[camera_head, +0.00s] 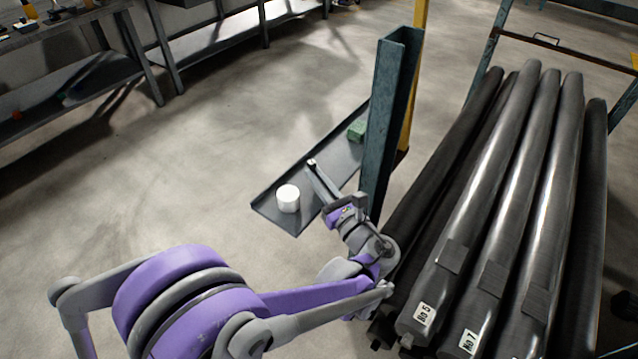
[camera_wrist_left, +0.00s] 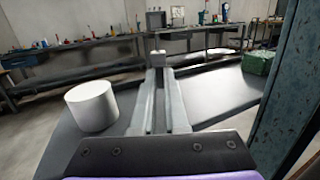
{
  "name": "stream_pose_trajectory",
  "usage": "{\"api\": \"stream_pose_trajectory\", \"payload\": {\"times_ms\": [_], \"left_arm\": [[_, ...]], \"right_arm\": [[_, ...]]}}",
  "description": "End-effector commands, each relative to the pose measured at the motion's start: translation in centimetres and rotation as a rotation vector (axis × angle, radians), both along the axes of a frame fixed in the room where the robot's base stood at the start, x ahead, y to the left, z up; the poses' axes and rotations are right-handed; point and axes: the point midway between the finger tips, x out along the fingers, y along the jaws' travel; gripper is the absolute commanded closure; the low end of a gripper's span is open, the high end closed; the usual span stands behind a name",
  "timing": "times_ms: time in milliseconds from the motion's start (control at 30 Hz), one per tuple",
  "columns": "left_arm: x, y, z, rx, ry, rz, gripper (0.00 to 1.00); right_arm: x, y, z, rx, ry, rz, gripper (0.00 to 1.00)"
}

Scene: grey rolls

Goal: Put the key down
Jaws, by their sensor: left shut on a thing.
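My left gripper (camera_head: 312,165) reaches over a narrow dark grey shelf (camera_head: 268,206). Its two long fingers (camera_wrist_left: 160,72) point away from the wrist and are shut on a small pale thing, taken as the key (camera_wrist_left: 157,59), at their tips. Its shape is too small to make out, and the fingers hide part of it. The tips appear above the shelf; I cannot tell whether the key touches it. My right gripper is in neither view.
A white cylinder (camera_head: 288,198) stands on the shelf, left of the fingers. A green box (camera_head: 357,130) sits at its far end. A blue-green steel post (camera_head: 388,120) rises close by on the right. Grey rolls (camera_head: 500,190) lie beyond it. Workbenches (camera_head: 70,85) stand behind.

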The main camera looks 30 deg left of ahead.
Motion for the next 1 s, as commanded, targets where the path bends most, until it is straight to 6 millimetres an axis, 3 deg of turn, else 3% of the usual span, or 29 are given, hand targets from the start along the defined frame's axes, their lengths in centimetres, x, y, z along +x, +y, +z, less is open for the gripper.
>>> {"api": "stream_pose_trajectory", "payload": {"times_ms": [100,467,500,633,1000], "left_arm": [[0.06,0.01,-1.73,0.0,0.001,0.0,1.0],[0.03,0.01,-2.04,0.0,0.001,0.0,1.0],[0.02,0.0,-1.94,0.0,0.0,0.0,0.81],[0.01,0.0,-1.9,0.0,0.0,0.0,0.59],[-0.04,-0.15,-1.48,0.0,0.0,-0.001,0.59]], "right_arm": [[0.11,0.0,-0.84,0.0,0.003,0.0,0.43],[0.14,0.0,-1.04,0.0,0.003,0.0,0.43],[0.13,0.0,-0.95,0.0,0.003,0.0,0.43],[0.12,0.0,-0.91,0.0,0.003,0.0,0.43],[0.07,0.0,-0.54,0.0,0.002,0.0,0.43]]}}
